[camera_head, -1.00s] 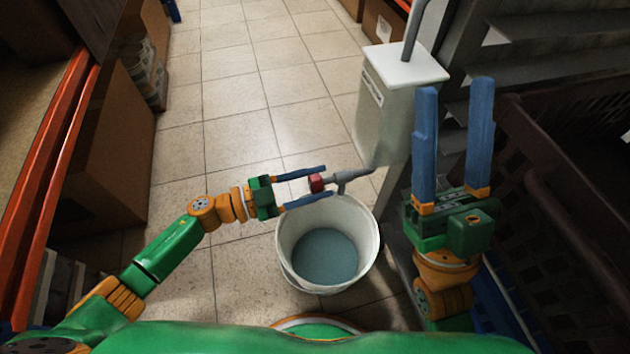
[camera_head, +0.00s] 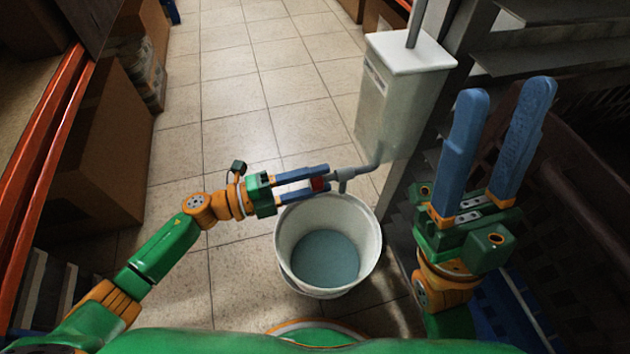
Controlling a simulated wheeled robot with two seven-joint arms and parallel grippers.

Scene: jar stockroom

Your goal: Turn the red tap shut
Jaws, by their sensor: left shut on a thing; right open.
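The red tap (camera_head: 319,184) is a small red handle on a grey spout (camera_head: 345,176) that comes from a white tank (camera_head: 402,95). My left gripper (camera_head: 318,181) is shut on the red tap, with one blue finger above it and one below, hiding part of it. A white bucket (camera_head: 286,245) stands on the floor under the spout, with bluish liquid (camera_head: 325,259) in it. I cannot make out whether liquid is running from the spout. My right gripper (camera_head: 497,145) is open and empty, to the right of the tank, fingers pointing up in the picture.
A dark crate (camera_head: 590,220) and grey shelving (camera_head: 545,40) are close by my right gripper. Cardboard boxes (camera_head: 105,150) stand on the left beside an orange shelf edge (camera_head: 38,160). The tiled floor (camera_head: 235,105) in the middle is clear.

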